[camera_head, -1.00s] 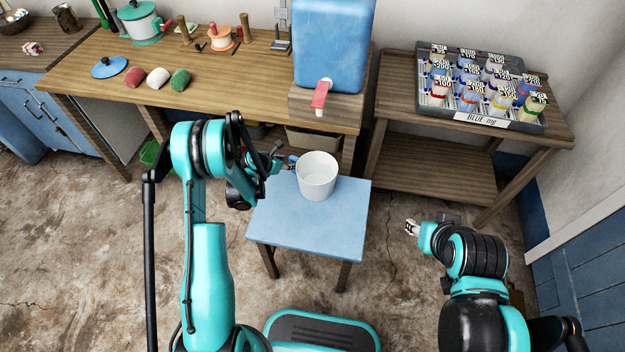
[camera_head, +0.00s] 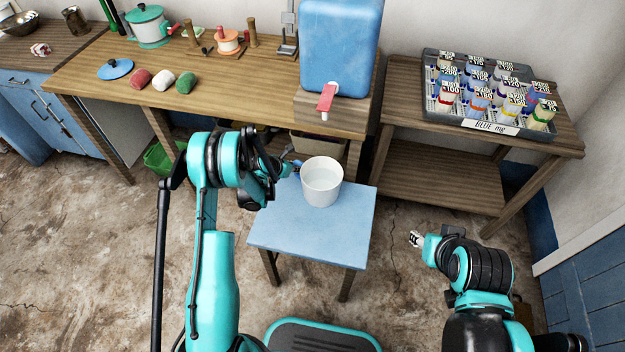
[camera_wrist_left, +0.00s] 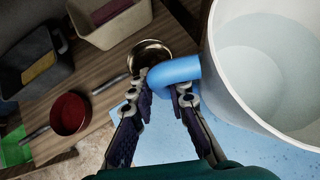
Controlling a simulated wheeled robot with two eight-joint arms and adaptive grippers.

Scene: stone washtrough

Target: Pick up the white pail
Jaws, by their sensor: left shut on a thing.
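The white pail (camera_head: 322,184) stands upright over the blue stool (camera_head: 300,238), with clear liquid inside. I cannot tell whether its base touches the stool. In the left wrist view the pail (camera_wrist_left: 222,80) fills the right side, and its blue handle (camera_wrist_left: 176,71) reaches left from the wall. My left gripper (camera_head: 292,169) is at the pail's left side. In the wrist view its fingers (camera_wrist_left: 160,92) are closed around the handle. My right gripper (camera_head: 416,239) is right of the stool, apart from the pail; its jaws are too small to read.
Behind the stool is a wooden bench (camera_head: 235,95) with a blue water tank (camera_head: 338,45) and red tap (camera_head: 326,97) above the pail. A side table (camera_head: 400,120) at right bears a rack of bottles (camera_head: 485,128).

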